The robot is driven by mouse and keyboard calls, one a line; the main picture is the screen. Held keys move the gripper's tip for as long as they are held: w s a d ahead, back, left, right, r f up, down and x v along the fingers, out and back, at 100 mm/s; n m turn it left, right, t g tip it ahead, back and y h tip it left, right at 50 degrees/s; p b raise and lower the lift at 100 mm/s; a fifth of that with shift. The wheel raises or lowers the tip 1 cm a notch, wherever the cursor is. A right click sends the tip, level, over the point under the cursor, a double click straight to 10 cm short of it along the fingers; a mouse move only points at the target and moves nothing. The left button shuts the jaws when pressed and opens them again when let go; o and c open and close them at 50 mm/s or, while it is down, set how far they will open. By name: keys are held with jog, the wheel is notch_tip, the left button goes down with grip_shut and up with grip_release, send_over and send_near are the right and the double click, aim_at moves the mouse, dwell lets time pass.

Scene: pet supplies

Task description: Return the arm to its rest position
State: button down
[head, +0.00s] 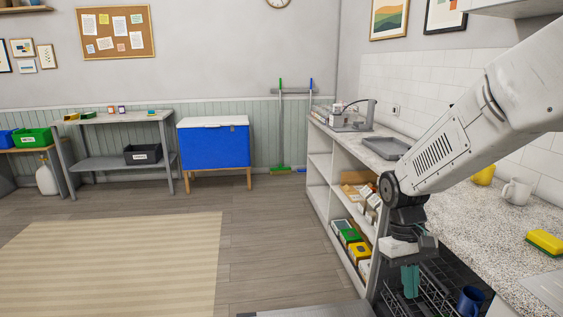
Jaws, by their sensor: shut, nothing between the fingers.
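My arm (470,125) reaches in from the upper right and bends down over the front of the counter. My gripper (410,284) points downward, with its teal fingers together and nothing seen between them. It hangs in front of or over a dark wire rack (440,290) below the counter; I cannot tell whether it touches the rack. A blue mug (470,301) stands in the rack to the right of my gripper.
The speckled counter (480,230) holds a white mug (517,191), a yellow sponge (545,241) and a grey tray (387,147). Open shelves (318,168) below hold boxes. A blue cooler (213,148) stands at the back wall. The floor around the striped rug (120,265) is clear.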

jog(key=s+r+m+t, duration=0.1)
jog(key=s+r+t, duration=0.1)
jog(key=s+r, duration=0.4)
jog(key=s+r+m+t+y, duration=0.1)
jog(key=s+r+t, duration=0.2)
jog(key=s+r, duration=0.4)
jog(key=s, duration=0.6)
jog(key=shift+s+a, duration=0.2)
jog(key=shift+a, duration=0.05)
jog(key=shift+r, duration=0.1)
